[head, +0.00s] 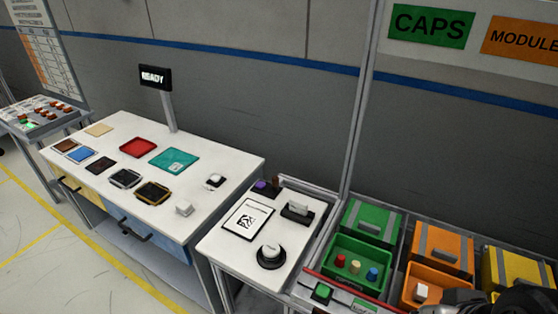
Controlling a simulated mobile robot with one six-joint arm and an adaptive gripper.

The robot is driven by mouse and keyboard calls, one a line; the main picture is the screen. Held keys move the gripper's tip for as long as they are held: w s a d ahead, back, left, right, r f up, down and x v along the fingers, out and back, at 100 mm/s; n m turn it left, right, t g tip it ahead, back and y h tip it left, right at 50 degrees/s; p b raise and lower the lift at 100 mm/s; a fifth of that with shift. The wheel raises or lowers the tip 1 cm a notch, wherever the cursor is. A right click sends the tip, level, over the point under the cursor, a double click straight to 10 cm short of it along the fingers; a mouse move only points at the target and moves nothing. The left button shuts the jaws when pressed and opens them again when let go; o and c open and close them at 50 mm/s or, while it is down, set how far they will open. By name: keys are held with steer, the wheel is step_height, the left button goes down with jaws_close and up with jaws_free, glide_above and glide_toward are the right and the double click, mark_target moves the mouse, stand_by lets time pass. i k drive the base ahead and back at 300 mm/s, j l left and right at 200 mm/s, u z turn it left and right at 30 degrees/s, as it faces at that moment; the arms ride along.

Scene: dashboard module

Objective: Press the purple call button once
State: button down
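The purple call button (262,185) is a small purple cap on a dark base. It sits at the back left of the small white table, in the middle of the head view. Nothing touches it or covers it. Dark parts of my arm's end, my gripper (515,299), show at the bottom right edge, cut off by the frame. They are well to the right of the button and apart from it. The fingers cannot be made out, so I cannot tell whether it is open or shut.
A printed card (247,220), a dark holder (297,211) and a round white knob (271,254) share the small table. A metal post (356,125) rises right of it. Green (372,222) and orange (444,249) bins stand between it and my arm. A READY sign (155,77) stands left.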

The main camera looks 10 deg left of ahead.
mark_target(260, 185)
steer(key=i+j, duration=0.2)
steer(key=j, duration=0.15)
steer(key=i+j, duration=0.15)
steer(key=j, duration=0.25)
steer(key=i+j, duration=0.2)
steer(key=j, duration=0.15)
steer(key=i+j+z, duration=0.1)
steer(key=j, duration=0.25)
steer(key=i+j, duration=0.2)
steer(key=j, duration=0.2)
